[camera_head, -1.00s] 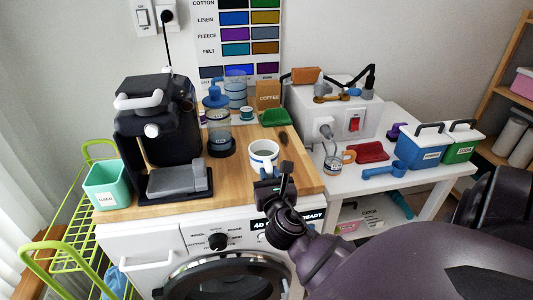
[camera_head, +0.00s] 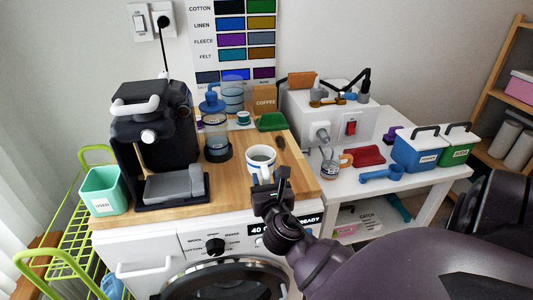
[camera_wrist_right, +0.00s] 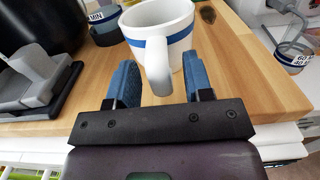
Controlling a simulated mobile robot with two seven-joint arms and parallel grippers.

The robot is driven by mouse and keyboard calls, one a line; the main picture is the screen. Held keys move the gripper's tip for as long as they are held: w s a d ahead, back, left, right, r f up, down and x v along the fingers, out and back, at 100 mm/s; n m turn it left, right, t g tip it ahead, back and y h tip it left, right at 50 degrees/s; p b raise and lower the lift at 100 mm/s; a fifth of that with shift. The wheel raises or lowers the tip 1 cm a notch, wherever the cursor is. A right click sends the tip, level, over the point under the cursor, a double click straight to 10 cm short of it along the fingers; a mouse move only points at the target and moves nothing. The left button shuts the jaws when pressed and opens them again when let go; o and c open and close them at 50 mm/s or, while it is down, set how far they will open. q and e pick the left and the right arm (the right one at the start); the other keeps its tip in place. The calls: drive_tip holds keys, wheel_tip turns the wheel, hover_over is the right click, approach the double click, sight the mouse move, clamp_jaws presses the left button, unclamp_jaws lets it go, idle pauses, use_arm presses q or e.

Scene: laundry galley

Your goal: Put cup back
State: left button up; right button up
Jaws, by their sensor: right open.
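The white cup (camera_head: 262,163) with a blue band stands upright on the wooden counter, near its front right edge. In the right wrist view, the cup (camera_wrist_right: 180,36) has its handle (camera_wrist_right: 157,62) turned toward me. My right gripper (camera_head: 271,178) is in front of the cup at the counter edge. In the wrist view its two blue fingers (camera_wrist_right: 160,82) are apart, one on each side of the handle. They are not closed on it. The head view partly hides the cup's lower part behind the gripper. My left gripper is not in view.
A black coffee machine (camera_head: 152,130) and a mint bin (camera_head: 104,190) stand left on the wooden counter (camera_head: 228,184). The washer is below.

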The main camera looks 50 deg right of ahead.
drive_tip(key=v, duration=1.1)
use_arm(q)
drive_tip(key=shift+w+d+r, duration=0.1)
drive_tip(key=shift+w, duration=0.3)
use_arm(e)
drive_tip(key=s+a+f+m+g+y, duration=0.1)
drive_tip(key=s+a+f+m+y, duration=0.1)
drive_tip(key=f+m, duration=0.4)
drive_tip(key=s+a+f+m+g+y, duration=0.1)
drive_tip(key=s+a+f+m+y, duration=0.2)
drive_tip(key=f+m, duration=0.4)
drive_tip(key=s+a+f+m+g+y, duration=0.2)
drive_tip(key=f+m+y, duration=0.3)
drive_tip(key=m, duration=1)
wheel_tip(320, 180, down, 2)
drive_tip(key=shift+s+a+f, duration=0.2)
drive_tip(key=shift+s+a, duration=0.15)
drive_tip(key=shift+s, duration=0.35)
drive_tip(key=shift+r, duration=0.1)
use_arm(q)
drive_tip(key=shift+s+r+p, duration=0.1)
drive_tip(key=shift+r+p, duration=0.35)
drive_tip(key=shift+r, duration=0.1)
use_arm(e)
drive_tip(key=shift+d+r, duration=0.1)
drive_tip(key=shift+r, duration=0.3)
